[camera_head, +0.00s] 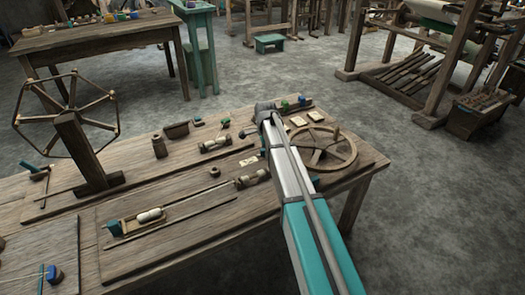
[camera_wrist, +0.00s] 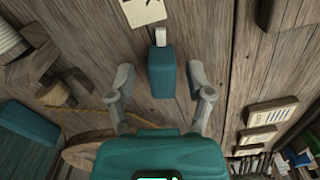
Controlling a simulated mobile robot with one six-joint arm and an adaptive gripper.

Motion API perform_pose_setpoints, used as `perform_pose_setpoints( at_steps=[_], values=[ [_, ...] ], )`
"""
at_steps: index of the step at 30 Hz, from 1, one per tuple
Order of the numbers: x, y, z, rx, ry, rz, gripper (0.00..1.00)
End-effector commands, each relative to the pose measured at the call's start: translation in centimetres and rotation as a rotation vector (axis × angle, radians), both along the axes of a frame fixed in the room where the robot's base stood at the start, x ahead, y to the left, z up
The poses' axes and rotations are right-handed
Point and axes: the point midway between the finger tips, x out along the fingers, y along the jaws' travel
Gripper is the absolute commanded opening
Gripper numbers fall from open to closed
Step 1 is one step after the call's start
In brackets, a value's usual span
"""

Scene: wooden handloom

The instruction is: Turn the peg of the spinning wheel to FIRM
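A teal block with a white tip, which looks like the peg (camera_wrist: 162,75), stands out from the wood in the wrist view. Its white tip points up towards a pale card (camera_wrist: 143,11) with a dark mark, partly cut off by the picture edge. My gripper (camera_wrist: 160,79) is open, with one finger on each side of the peg and a visible gap to both. In the head view my arm hides the peg and the gripper's fingers. A large spoked wheel (camera_head: 71,108) stands on a post at the left; another wooden wheel (camera_head: 325,163) lies at the right of the bench.
The bench (camera_head: 200,235) carries spools, small boxes and a white bobbin (camera_head: 150,215). Several pale cards (camera_wrist: 273,112) lie at the right in the wrist view. A yellowish cord (camera_wrist: 88,108) runs at the left. Open grey floor (camera_head: 440,220) lies right of the bench.

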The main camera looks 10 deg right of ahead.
Motion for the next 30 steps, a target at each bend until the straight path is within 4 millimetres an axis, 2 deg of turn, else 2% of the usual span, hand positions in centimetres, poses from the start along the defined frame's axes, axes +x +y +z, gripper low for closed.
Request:
perform_pose_setpoints(
  at_steps=[1,9,18,30],
  values=[
    [0.00,0.01,0.00,0.000,0.000,0.000,0.52],
    [-0.04,0.02,0.00,0.000,0.001,0.000,0.05],
    [-0.22,0.01,-0.02,0.000,0.005,0.042,0.05],
    [-0.37,-0.01,-0.04,0.001,0.006,0.342,0.05]
  ],
)
